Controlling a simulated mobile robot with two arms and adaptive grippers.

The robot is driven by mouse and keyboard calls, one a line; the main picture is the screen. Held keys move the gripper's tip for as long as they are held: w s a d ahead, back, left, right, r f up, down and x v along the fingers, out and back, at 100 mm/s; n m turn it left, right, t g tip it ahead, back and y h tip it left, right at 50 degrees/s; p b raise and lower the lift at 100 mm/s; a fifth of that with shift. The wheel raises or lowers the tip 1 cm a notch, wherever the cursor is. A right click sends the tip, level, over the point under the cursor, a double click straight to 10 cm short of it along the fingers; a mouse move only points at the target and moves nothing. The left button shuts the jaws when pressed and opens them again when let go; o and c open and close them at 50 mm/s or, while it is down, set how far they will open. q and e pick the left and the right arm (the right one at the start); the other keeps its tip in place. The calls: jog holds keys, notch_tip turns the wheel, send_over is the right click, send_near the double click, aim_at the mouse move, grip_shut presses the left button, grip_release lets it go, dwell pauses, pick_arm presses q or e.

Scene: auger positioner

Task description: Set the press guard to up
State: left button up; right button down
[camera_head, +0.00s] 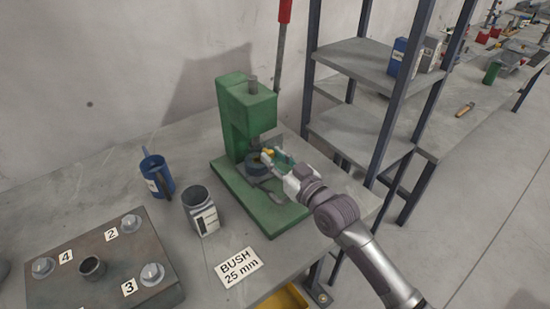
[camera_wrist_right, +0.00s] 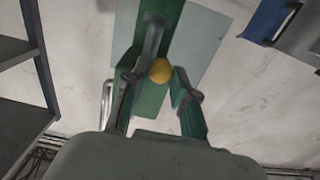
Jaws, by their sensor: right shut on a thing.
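The green press (camera_head: 245,115) stands on the bench, with a green base plate (camera_head: 285,215) and a red-gripped lever (camera_head: 284,12) rising behind it. My right gripper (camera_head: 270,158) reaches in from the right at the front of the press, below its head. It is shut on a small yellow knob, which shows between the fingers in the right wrist view (camera_wrist_right: 160,70). I take the knob to be the press guard's handle. The guard itself is hard to make out behind the gripper, and I cannot tell its position. My left gripper is not in view.
A numbered fixture block (camera_head: 110,265) is at the front left. A shelf rack (camera_head: 365,65) stands close on the right.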

jog(key=shift+r, duration=0.1)
notch_tip(320, 180, up, 9)
jog(key=p, duration=0.7)
jog(key=shift+r, duration=0.1)
jog(key=c, duration=1.1)
grip_release()
jog(key=shift+c, duration=0.2)
jog(key=shift+o, duration=0.9)
